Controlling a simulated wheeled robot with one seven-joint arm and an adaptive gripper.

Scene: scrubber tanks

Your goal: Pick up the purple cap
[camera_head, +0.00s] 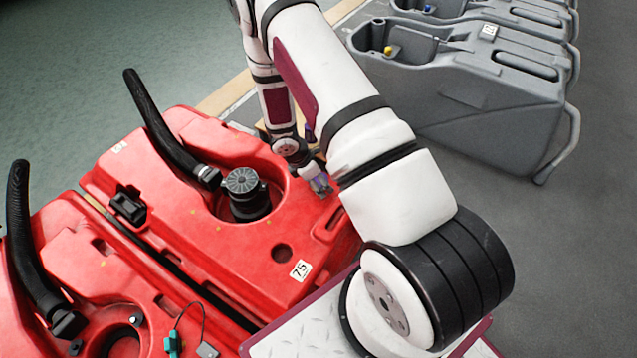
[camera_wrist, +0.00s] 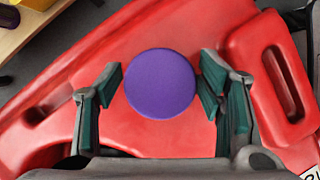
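The purple cap (camera_wrist: 160,84) is round and flat-topped. In the wrist view it lies over the red tank (camera_wrist: 90,65), between the two green-padded fingers of my gripper (camera_wrist: 160,88). The fingers are open, one on each side of the cap. A narrow gap shows at the left finger; the right finger is very close to the cap's edge, and I cannot tell whether it touches. In the head view my gripper (camera_head: 318,180) is low at the right rear edge of the red tank (camera_head: 255,255). The cap is mostly hidden there by the gripper and arm.
A black hose (camera_head: 160,130) and a dark round fitting (camera_head: 245,190) rise from the tank left of my gripper. A second red tank (camera_head: 85,255) stands at the left. Grey tanks (camera_head: 470,75) stand at the upper right. A wooden edge (camera_wrist: 35,25) shows at upper left.

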